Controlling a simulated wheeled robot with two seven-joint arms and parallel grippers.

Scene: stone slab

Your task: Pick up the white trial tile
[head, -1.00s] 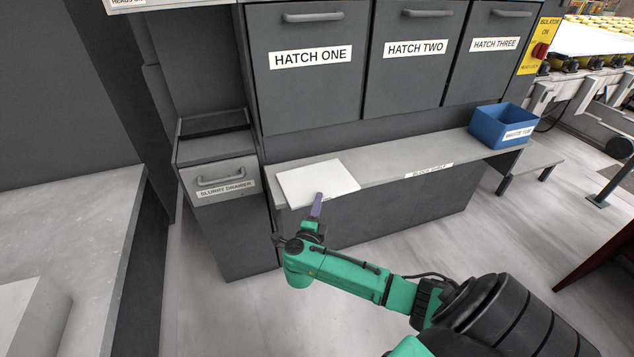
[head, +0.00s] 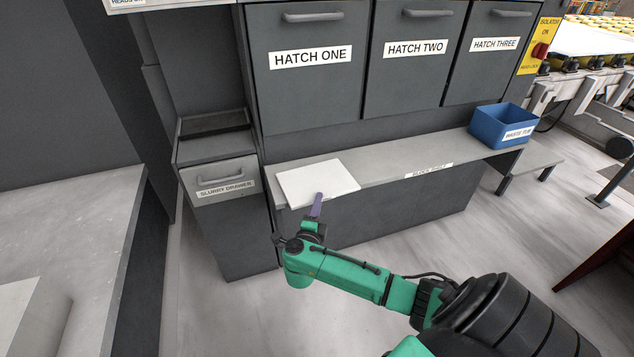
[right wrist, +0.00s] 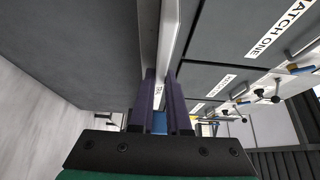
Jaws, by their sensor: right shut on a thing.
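The white trial tile (head: 315,183) is a flat square slab lying at the left end of the grey shelf (head: 385,165), its front corner reaching the shelf's front edge. My right gripper (head: 317,205), with purple fingers, is at the tile's front edge and shut on it. In the right wrist view the two fingers (right wrist: 160,95) stand close together with the pale edge of the tile (right wrist: 168,38) running away from between their tips. The grip itself is partly hidden by the fingers. My left gripper is not in view.
A blue waste tub (head: 500,126) stands at the shelf's right end. The hatches (head: 310,85) hang above the shelf, and the slurry drawer (head: 222,195) stands left of it. The shelf between tile and tub is clear. A grey counter (head: 70,225) is at the left.

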